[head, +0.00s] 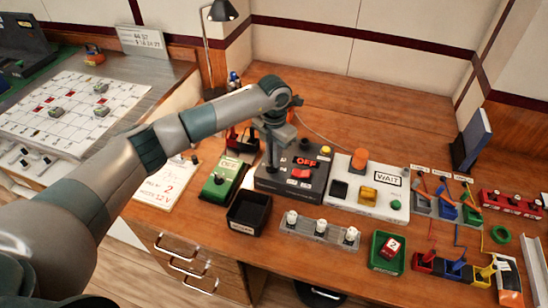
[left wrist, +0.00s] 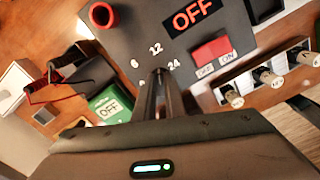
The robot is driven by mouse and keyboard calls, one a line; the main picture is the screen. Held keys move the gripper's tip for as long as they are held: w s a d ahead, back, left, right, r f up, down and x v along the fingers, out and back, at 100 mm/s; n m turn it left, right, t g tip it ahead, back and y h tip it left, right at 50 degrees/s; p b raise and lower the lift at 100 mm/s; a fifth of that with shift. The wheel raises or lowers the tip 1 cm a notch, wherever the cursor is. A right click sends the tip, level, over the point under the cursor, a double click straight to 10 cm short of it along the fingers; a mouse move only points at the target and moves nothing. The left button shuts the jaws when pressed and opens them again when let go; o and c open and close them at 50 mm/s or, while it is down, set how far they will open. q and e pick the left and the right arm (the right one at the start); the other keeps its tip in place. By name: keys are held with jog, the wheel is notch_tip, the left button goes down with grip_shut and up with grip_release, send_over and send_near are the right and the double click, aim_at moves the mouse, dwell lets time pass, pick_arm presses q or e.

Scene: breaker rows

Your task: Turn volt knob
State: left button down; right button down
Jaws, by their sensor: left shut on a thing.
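The dark grey power box (head: 310,190) stands on the wooden desk, with a lit red OFF display (head: 305,161) and a red rocker switch (head: 300,174). My left gripper (head: 272,168) points down onto the box's left part. Its fingers (left wrist: 160,98) are closed together at the dial, shut on the volt knob, which they hide. The knob's pointing direction cannot be seen. My right gripper is not in view.
A green box marked OFF (head: 222,184) and a black open bin (head: 249,212) stand left of and in front of the power box. A white WAIT panel (head: 372,203) stands to its right. A grey strip with white knobs (head: 319,233) lies in front.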

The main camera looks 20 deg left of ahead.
pick_arm(q)
jog(key=c, duration=1.8)
grip_release()
jog(key=shift+r, duration=0.15)
